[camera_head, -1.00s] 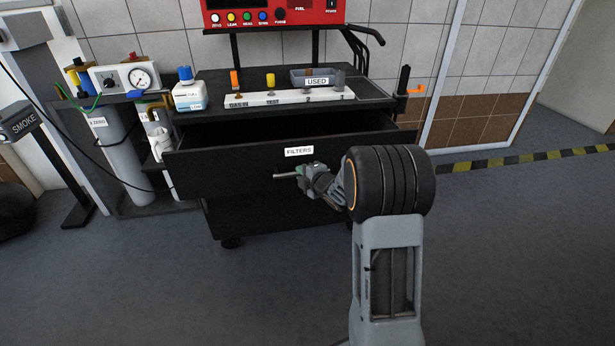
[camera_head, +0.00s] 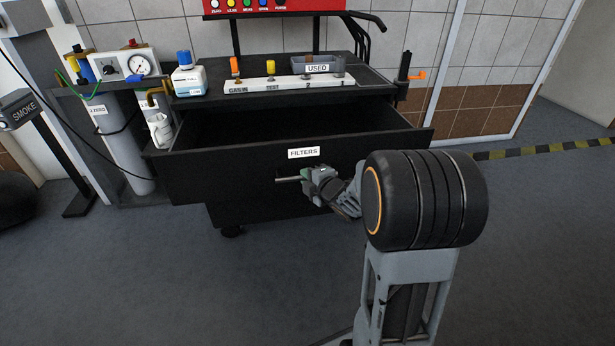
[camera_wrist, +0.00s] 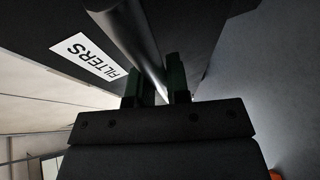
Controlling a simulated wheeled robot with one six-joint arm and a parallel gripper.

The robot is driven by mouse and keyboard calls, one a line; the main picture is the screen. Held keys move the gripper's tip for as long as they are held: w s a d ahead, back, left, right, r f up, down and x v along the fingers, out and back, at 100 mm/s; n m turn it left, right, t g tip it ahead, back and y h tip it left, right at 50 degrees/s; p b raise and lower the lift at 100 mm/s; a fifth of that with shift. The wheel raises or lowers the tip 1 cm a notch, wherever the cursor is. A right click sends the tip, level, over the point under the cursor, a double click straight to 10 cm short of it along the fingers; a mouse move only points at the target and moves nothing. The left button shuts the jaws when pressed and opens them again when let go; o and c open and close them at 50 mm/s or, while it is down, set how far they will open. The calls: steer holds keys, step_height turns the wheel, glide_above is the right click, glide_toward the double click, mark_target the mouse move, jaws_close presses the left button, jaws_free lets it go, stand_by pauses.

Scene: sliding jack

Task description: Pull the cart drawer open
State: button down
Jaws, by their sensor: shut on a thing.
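The black cart drawer (camera_head: 225,176) carries a white FILTERS label (camera_head: 303,152) and stands pulled out from the cart, with its dark inside showing behind the front panel. The metal bar handle (camera_head: 287,179) sits below the label. My gripper (camera_head: 306,177) is at the handle's right part. In the wrist view, the two green-dark fingers (camera_wrist: 160,84) are closed around the round bar handle (camera_wrist: 128,38), beside the FILTERS label (camera_wrist: 88,60). My arm hides the right end of the handle.
The cart top (camera_head: 215,92) bears a white strip (camera_head: 285,82) with coloured plugs, a grey USED tray (camera_head: 317,65) and a white bottle (camera_head: 188,80). Gas cylinders (camera_head: 118,150) stand at the left. A SMOKE post (camera_head: 62,160) is further left. The floor in front is clear.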

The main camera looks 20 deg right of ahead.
steer(key=c, duration=1.1)
jaws_free()
steer(key=b+v, duration=0.4)
steer(key=v, duration=0.9)
steer(key=shift+s, duration=0.4)
steer(key=shift+w+r, duration=0.1)
